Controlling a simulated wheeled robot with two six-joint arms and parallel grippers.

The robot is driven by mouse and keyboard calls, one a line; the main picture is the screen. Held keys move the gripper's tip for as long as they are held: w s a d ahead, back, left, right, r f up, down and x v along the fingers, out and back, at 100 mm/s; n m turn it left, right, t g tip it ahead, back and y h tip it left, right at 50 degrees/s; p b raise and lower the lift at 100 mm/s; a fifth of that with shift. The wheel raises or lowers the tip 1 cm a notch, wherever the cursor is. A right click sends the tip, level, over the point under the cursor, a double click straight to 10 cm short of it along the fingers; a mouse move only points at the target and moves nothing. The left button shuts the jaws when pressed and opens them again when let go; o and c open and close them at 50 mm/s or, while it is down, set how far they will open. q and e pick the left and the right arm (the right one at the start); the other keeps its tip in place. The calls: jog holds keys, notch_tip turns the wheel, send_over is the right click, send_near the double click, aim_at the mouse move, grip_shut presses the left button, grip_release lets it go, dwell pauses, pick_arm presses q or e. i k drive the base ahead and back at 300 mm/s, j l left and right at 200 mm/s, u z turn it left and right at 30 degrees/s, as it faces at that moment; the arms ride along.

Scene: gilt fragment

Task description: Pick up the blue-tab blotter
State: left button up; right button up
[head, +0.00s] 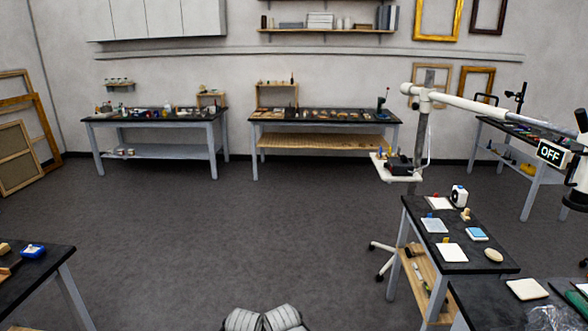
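The blotter that looks to have a blue tab (435,226) is a pale grey-blue sheet lying flat on the dark-topped table at right. Its small blue tab stands at its back edge. A white blotter with a red tab (440,203) lies behind it. A white blotter with a yellow tab (452,253) lies in front of it. Nothing touches the blue-tab blotter. I make out neither of my grippers. Two grey ribbed shapes at the bottom middle edge are cut off, and I cannot tell what they are.
A blue-and-white block (477,234), a beige oval (493,254) and a white bottle (459,196) share the blotters' table. A white stand arm (480,102) with an OFF sign (552,153) reaches over behind it. A near table (30,272) is at left. The middle floor is clear.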

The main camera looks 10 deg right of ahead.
aim_at(435, 225)
jog(key=i+j+z, duration=0.2)
jog(key=i, duration=0.35)
jog(key=i+z, duration=0.2)
jog(key=i, duration=0.4)
jog(key=i+j+z, duration=0.1)
jog(key=i+z, duration=0.15)
jog(key=z, duration=0.2)
jog(key=i+j+z, duration=0.25)
jog(key=z, duration=0.2)
jog(key=i+j+z, duration=0.15)
jog(key=z, duration=0.25)
jog(key=i+j+z, duration=0.15)
jog(key=j+z, duration=0.3)
jog(key=i+j+z, duration=0.1)
jog(key=j+z, duration=0.9)
jog(key=j, duration=0.15)
jog(key=i, duration=0.5)
jog(key=j+z, duration=0.05)
